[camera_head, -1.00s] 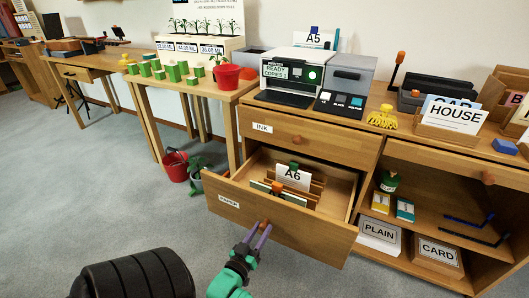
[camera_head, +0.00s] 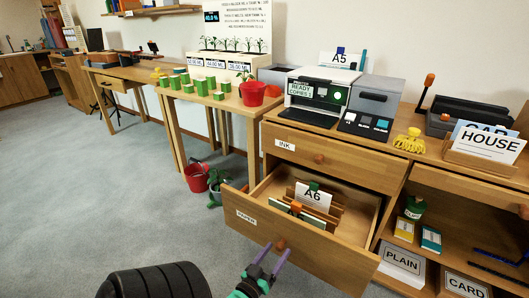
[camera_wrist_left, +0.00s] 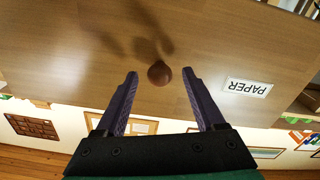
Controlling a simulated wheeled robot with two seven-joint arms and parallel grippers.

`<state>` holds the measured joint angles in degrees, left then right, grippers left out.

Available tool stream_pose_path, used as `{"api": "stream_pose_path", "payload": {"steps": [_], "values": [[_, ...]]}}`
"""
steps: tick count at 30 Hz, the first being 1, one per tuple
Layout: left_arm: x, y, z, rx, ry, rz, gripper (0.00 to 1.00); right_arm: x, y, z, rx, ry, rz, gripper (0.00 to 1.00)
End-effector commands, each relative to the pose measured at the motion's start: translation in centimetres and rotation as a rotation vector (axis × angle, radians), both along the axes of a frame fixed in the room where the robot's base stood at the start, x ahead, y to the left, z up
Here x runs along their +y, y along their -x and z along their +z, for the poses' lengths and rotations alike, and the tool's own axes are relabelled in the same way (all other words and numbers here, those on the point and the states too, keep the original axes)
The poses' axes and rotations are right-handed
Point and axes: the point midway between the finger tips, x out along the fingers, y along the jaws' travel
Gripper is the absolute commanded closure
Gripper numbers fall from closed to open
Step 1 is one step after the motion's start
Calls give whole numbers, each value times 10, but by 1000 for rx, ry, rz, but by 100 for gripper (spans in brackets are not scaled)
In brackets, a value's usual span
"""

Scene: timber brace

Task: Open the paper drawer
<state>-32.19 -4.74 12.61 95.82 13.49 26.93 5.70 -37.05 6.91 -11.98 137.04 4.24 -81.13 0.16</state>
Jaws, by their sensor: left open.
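The paper drawer (camera_head: 300,247) is pulled well out of the cabinet, with its PAPER label at the front left. Inside it a wooden rack holds cards, one reading A6 (camera_head: 312,197). Its round orange-brown knob (camera_head: 281,245) is on the front panel. My left gripper (camera_head: 267,262) is in front of the drawer, just below the knob in the head view. In the left wrist view the knob (camera_wrist_left: 159,73) is beyond and between the tips of the spread purple fingers, apart from them. My right gripper is not in view.
The INK drawer (camera_head: 319,160) above is shut. A printer (camera_head: 318,98) stands on the cabinet top. Open shelves with PLAIN (camera_head: 402,261) and CARD boxes are at right. A red bucket (camera_head: 196,177) and potted plant stand on the floor at left; the floor before the drawer is clear.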

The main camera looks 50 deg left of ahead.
Motion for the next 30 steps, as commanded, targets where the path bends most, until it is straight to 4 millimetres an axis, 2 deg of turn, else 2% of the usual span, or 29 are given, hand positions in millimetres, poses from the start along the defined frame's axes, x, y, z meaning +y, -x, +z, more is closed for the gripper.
{"api": "stream_pose_path", "payload": {"steps": [6,12,15,19,30], "values": [[-18,53,2,7,1,0,29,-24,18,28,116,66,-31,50],[-37,106,2,5,2,1,29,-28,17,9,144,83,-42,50],[-42,120,1,3,1,-1,29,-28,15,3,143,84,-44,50],[-45,128,1,1,0,0,29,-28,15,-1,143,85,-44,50],[-45,127,0,0,0,0,29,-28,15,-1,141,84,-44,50]]}}
